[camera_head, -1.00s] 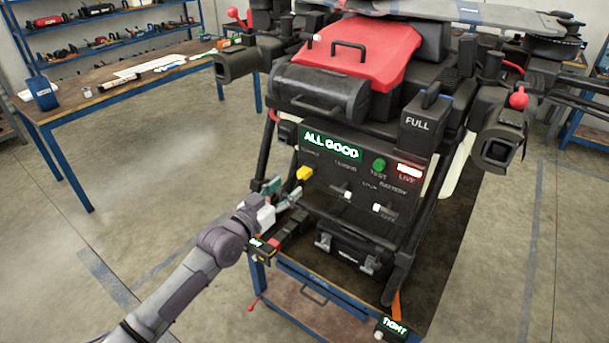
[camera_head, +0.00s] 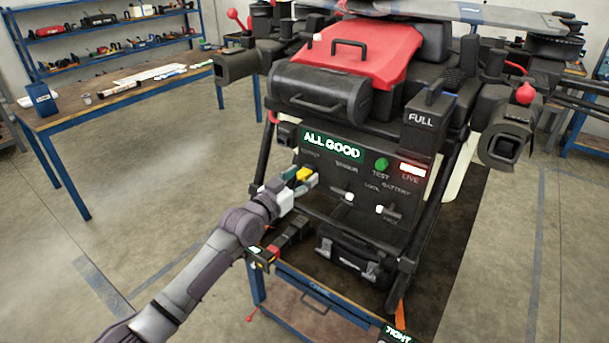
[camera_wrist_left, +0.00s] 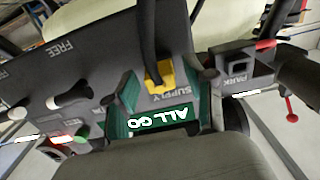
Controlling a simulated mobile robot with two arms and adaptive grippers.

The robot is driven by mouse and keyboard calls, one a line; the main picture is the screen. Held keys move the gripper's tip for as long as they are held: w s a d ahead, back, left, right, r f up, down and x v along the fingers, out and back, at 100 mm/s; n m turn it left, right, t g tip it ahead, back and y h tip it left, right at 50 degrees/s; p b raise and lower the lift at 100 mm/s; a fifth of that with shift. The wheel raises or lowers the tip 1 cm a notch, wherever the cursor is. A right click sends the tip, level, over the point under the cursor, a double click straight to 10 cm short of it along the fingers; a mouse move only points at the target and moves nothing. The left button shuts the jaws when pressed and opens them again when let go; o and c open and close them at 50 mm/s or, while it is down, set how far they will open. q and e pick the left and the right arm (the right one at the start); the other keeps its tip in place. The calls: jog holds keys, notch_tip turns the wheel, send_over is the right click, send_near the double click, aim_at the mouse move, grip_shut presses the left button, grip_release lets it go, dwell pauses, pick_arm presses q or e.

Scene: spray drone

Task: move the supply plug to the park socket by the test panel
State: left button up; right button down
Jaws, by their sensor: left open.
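The supply plug (camera_head: 304,174) is yellow and sits at the SUPPLY position on the dark test panel (camera_head: 330,178). In the left wrist view the yellow plug (camera_wrist_left: 160,78) has a black cable running up from it. My left gripper (camera_head: 301,183) is at the plug. In the left wrist view its open green-padded fingers (camera_wrist_left: 163,108) stand on either side of the plug with gaps visible. The park socket (camera_wrist_left: 240,68), a black box marked PARK with a dark opening, is right of the fingers there.
Two switches with white knobs, (camera_head: 348,196) and (camera_head: 380,209), stick out of the panel. The lit ALL GOOD display (camera_head: 332,146) is just above the gripper. A black case (camera_head: 350,250) stands below the panel. Open floor lies to the left.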

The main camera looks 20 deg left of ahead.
aim_at(300, 178)
dwell(0.8)
pick_arm(q)
grip_shut()
jog(key=shift+s, duration=0.1)
jog(key=shift+p+v, duration=1.05)
jog(key=shift+v, duration=0.4)
jog(key=shift+p+v, duration=0.75)
jog(key=shift+v, duration=0.75)
